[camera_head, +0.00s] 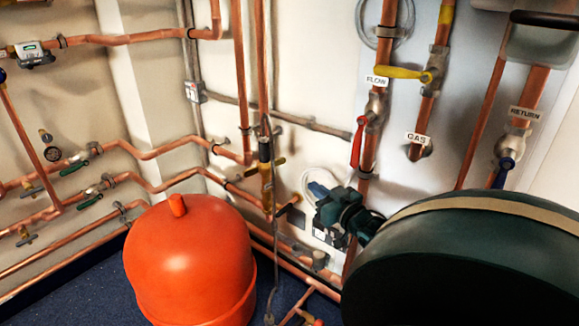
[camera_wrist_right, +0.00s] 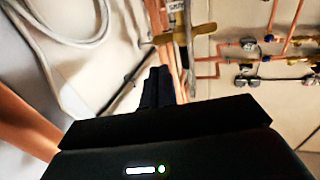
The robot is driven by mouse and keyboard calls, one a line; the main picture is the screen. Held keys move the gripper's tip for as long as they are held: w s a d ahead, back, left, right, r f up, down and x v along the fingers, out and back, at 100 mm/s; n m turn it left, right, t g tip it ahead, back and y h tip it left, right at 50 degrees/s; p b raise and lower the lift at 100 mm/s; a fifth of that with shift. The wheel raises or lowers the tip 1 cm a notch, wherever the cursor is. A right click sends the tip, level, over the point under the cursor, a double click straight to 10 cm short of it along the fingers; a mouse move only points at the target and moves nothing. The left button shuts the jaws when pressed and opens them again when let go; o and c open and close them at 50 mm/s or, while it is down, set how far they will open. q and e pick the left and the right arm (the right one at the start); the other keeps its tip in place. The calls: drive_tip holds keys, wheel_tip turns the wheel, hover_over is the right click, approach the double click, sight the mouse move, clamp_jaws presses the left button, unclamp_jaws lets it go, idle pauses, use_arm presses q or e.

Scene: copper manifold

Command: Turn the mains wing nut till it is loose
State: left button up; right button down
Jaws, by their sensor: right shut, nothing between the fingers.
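The brass wing nut (camera_head: 267,165) sits on the upright copper pipe near the wall corner, its wings lying nearly crosswise. In the right wrist view the brass wing nut (camera_wrist_right: 185,33) is beyond the fingertips, with a partly cut-off label by it. My right gripper (camera_head: 322,208) is dark and small, to the right of the nut. In its wrist view the fingers of my right gripper (camera_wrist_right: 160,72) are shut together and empty. A gap shows between the tips and the brass; its depth cannot be judged. My left gripper is not in view.
An orange-red vessel (camera_head: 185,262) stands in front of the pipes at lower left. A large dark rounded shape with a tan band fills the lower right. The red-handled flow valve (camera_head: 357,145) and yellow-handled gas valve (camera_head: 405,73) are to the right. Copper pipes line the walls.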

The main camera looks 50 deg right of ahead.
drive_tip(key=b, duration=0.5)
approach(282, 161)
drive_tip(key=x, duration=0.5)
drive_tip(key=shift+w+f, duration=0.2)
drive_tip(key=shift+w, duration=0.05)
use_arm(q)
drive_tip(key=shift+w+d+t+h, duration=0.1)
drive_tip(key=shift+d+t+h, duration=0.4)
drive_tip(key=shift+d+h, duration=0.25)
use_arm(e)
drive_tip(key=shift+w+d, duration=0.1)
drive_tip(key=shift+w, duration=0.55)
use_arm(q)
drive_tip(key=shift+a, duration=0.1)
use_arm(e)
drive_tip(key=shift+r, duration=0.1)
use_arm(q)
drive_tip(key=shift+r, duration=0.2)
use_arm(e)
drive_tip(key=shift+d, duration=0.1)
